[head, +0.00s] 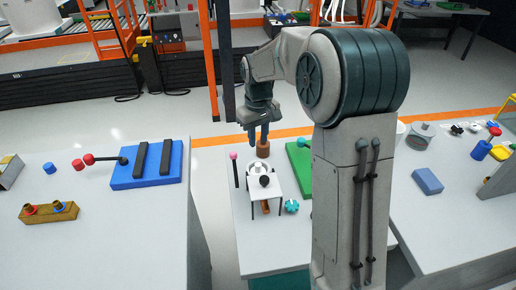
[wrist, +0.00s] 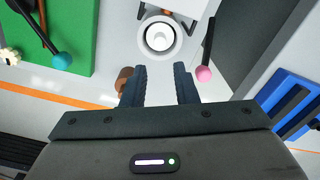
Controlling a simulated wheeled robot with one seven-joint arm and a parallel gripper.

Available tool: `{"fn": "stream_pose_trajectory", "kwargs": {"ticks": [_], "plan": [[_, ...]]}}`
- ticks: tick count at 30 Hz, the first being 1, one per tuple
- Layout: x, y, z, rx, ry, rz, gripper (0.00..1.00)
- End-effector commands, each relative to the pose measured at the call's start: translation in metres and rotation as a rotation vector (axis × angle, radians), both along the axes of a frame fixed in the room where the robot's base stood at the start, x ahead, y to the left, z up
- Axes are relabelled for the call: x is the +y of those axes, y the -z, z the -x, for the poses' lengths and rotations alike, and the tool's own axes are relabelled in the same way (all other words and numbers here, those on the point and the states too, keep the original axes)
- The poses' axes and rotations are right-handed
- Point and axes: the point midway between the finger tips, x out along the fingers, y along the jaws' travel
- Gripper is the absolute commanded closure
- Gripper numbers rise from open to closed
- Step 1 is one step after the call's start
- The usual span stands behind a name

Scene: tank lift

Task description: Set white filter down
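The white filter (head: 258,168) is a short white ring-shaped piece on a small white stand (head: 275,187) with dark legs, on the middle table. In the wrist view the filter (wrist: 176,40) shows from above as a ring with a bright centre, just beyond my fingertips. My gripper (wrist: 160,70) is open, with its two dark fingers apart and nothing visible between them. In the head view my gripper (head: 257,138) points down behind the stand, partly hidden by its own wrist. I cannot tell whether the fingertips touch the filter.
A brown cylinder (head: 263,151) stands close to my fingers, and a pink-headed rod (head: 235,170) stands left of the stand. A green board (head: 298,160) lies to the right, and a teal knob (head: 292,206) sits nearby. The table's front is clear.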

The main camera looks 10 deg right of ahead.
Motion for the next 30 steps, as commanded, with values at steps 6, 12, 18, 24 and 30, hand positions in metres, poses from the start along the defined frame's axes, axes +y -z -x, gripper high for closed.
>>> {"fn": "stream_pose_trajectory", "kwargs": {"ticks": [6, 12, 18, 24, 30], "plan": [[-0.002, -0.018, 0.012, -0.013, 0.016, 0.004, 0.73], [-0.012, -0.046, 0.066, -0.071, 0.094, 0.016, 0.73], [-0.025, -0.063, 0.135, -0.138, 0.199, 0.012, 0.73], [-0.034, -0.061, 0.202, -0.202, 0.304, -0.014, 0.73], [-0.039, -0.050, 0.246, -0.243, 0.374, -0.041, 0.73]]}}
